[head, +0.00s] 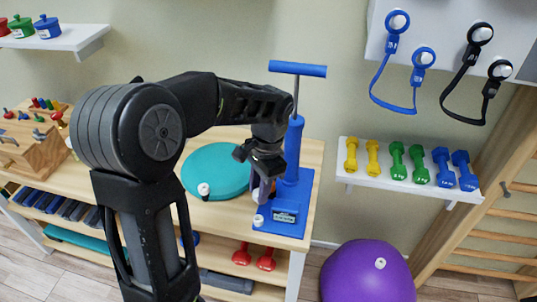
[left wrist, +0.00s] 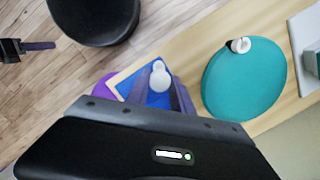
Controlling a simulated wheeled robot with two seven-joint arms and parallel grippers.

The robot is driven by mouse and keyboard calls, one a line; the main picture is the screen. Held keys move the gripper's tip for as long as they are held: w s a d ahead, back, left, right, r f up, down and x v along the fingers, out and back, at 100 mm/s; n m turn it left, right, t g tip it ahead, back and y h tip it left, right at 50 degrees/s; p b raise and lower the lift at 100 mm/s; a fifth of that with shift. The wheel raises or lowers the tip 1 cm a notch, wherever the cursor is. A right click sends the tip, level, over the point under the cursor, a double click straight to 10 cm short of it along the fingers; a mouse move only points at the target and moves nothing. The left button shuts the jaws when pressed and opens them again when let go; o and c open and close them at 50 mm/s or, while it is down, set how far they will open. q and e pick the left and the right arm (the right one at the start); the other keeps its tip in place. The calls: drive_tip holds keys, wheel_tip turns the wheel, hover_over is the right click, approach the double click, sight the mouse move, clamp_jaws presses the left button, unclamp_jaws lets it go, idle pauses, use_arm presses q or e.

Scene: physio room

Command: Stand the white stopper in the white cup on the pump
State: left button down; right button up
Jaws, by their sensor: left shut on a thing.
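The blue pump (head: 292,165) stands upright on its base at the right end of the wooden table. A small white cup (head: 258,220) sits at the base's near left corner. My left gripper (head: 261,188) points down above the base, shut on a small white stopper (head: 255,195), mostly hidden by the fingers. In the left wrist view the stopper (left wrist: 160,82) shows between the fingers, with the white cup (left wrist: 158,66) just beyond it. They overlap there; I cannot tell whether they touch. My right gripper (left wrist: 38,45) seems to show at that view's left edge, its opening unclear.
A teal disc (head: 215,165) lies left of the pump, with another white and black stopper (head: 203,189) on it. A purple ball (head: 368,275) with a white piece on top stands on the floor at right. A dumbbell shelf (head: 410,187) hangs behind.

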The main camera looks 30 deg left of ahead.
use_arm(q)
drive_tip(key=shift+a+r, duration=0.2)
drive_tip(key=shift+r, duration=0.05)
use_arm(e)
drive_tip(key=shift+w+r, duration=0.1)
drive_tip(key=shift+r, duration=0.15)
use_arm(q)
drive_tip(key=shift+f, duration=0.15)
use_arm(e)
drive_tip(key=shift+f, duration=0.1)
